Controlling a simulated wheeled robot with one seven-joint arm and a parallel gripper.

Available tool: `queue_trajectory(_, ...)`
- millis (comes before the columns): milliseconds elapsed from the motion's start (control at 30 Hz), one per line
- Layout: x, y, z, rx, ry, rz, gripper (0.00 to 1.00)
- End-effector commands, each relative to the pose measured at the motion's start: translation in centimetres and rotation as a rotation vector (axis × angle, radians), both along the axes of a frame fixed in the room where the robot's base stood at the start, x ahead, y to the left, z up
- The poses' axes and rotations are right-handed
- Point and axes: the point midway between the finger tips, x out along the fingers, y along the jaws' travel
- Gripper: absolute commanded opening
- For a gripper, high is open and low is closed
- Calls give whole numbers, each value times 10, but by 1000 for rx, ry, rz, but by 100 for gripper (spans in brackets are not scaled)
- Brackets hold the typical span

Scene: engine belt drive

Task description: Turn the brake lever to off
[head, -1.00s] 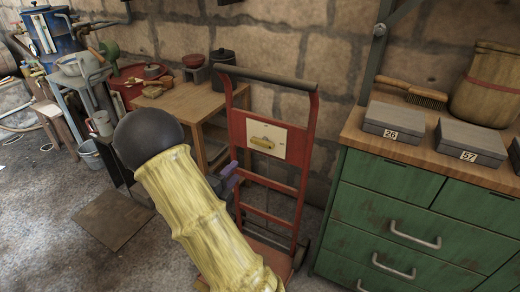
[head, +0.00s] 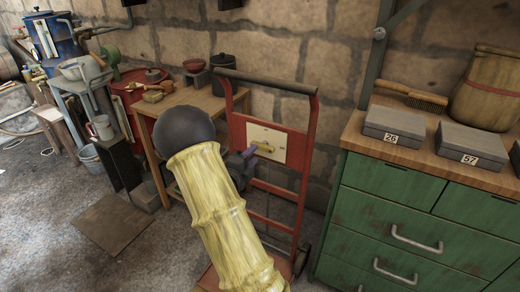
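The brake lever (head: 264,146) is a small yellow handle on a cream plate (head: 277,138). The plate is fixed to the red panel of an upright red hand truck (head: 236,130). The lever lies roughly level across the plate. My gripper (head: 249,153), dark with purple fingertips, is at the left end of the lever. My yellow arm with its black ball joint fills the middle of the view and hides part of the hand truck. The fingertips overlap in this view, so I cannot tell whether they touch the lever or how far apart they are.
A green drawer cabinet (head: 375,205) stands close on the right, with grey boxes numbered 26 (head: 394,124) and 57 (head: 470,147) on top. A wooden table (head: 190,98) stands behind on the left. A brown mat (head: 105,222) lies on the floor.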

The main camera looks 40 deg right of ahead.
Motion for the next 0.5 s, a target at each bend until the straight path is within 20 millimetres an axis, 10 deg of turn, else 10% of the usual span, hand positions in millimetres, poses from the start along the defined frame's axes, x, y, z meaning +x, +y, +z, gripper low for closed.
queue_trajectory(500,22,-54,0,0,0,1,40)
